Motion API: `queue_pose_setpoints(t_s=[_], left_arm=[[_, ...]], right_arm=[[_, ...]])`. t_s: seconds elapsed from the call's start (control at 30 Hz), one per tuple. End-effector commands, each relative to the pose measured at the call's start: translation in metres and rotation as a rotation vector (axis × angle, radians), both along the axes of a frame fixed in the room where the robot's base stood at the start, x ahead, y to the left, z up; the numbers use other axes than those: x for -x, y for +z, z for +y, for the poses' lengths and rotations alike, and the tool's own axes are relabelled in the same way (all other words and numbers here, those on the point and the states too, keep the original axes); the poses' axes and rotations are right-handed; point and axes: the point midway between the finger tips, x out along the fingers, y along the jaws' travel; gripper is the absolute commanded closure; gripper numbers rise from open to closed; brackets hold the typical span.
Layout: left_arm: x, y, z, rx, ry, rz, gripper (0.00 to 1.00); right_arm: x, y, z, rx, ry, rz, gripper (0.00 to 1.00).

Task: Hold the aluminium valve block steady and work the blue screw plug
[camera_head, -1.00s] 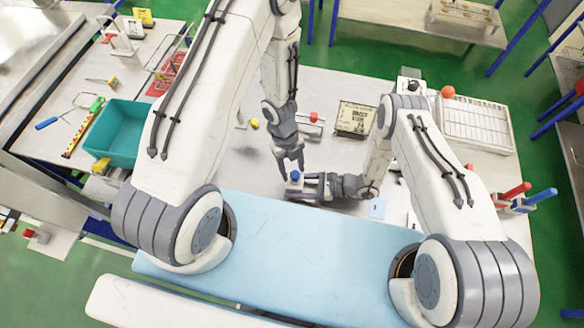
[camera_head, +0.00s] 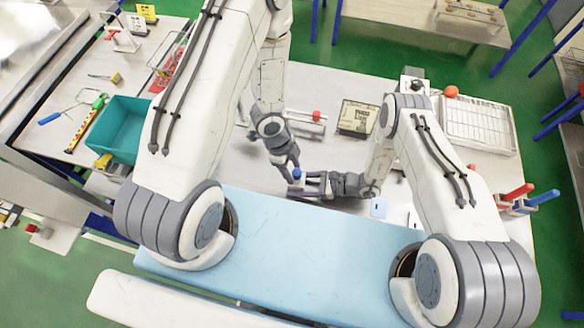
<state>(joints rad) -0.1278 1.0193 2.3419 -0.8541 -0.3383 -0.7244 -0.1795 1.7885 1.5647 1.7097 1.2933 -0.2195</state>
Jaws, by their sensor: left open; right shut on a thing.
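The blue screw plug (camera_head: 297,174) shows as a small blue spot near the front middle of the grey table. The aluminium valve block (camera_head: 296,184) is a small pale shape under the plug, mostly hidden by my grippers. My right gripper (camera_head: 306,185) reaches in from the right, low over the table, and is shut on the valve block. My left gripper (camera_head: 294,172) comes down from above at the plug and is open. Its fingertips are close around or beside the plug; whether they touch it I cannot tell.
A white wire rack (camera_head: 478,124) is at the back right. A teal bin (camera_head: 117,128) stands on the left. Red and blue handles (camera_head: 541,197) stand at the right edge.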

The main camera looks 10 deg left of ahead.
Motion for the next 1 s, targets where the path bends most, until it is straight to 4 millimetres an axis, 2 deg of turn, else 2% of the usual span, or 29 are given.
queue_pose_setpoints(t_s=[0.17, 0.27, 0.6, 0.67, 1.0], left_arm=[[0.0, 0.0, 0.0, 0.0, 0.005, 0.0, 0.43], [0.002, 0.0, 0.0, 0.001, 0.072, 0.003, 0.43], [0.011, 0.0, -0.002, -0.001, 0.61, 0.001, 0.43], [0.011, 0.0, -0.003, -0.001, 0.669, 0.001, 0.43], [0.011, 0.0, -0.003, 0.0, 0.724, 0.0, 0.43]], right_arm=[[0.0, 0.0, 0.0, -0.001, -0.001, -0.001, 0.84], [0.0, 0.0, 0.0, -0.001, -0.001, -0.001, 0.84], [0.0, 0.0, 0.0, -0.001, 0.0, -0.001, 0.84], [0.0, 0.0, 0.0, -0.001, 0.0, -0.001, 0.84], [0.0, 0.0, 0.0, -0.001, 0.0, -0.001, 0.84]])
